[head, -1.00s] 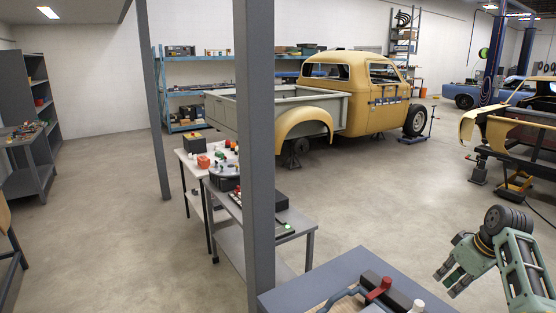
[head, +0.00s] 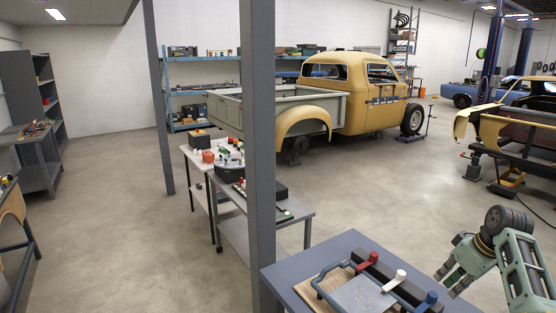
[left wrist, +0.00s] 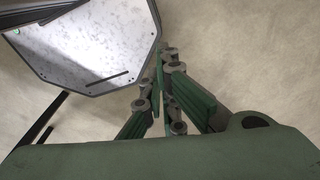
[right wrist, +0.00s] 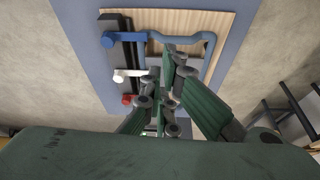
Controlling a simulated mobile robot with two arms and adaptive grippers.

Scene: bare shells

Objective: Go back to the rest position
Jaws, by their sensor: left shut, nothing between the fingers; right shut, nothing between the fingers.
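My right gripper (head: 458,276) is in the lower right of the head view, pointing down to the left. It is shut and empty beside the grey-blue table (head: 335,243). In the right wrist view the right gripper (right wrist: 163,98) is shut and overlaps the board below it. My left gripper (left wrist: 162,92) shows only in the left wrist view. It is shut and empty over the bare floor, with its tips beside a dark-rimmed, pale grey panel (left wrist: 90,45).
On the grey-blue table lie a wooden board (head: 312,290) and a dark block with red, white and blue handles (head: 396,277). A grey post (head: 261,150) stands in front of narrow workbenches (head: 228,215). A yellow pickup (head: 350,100) is behind. The middle floor is open.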

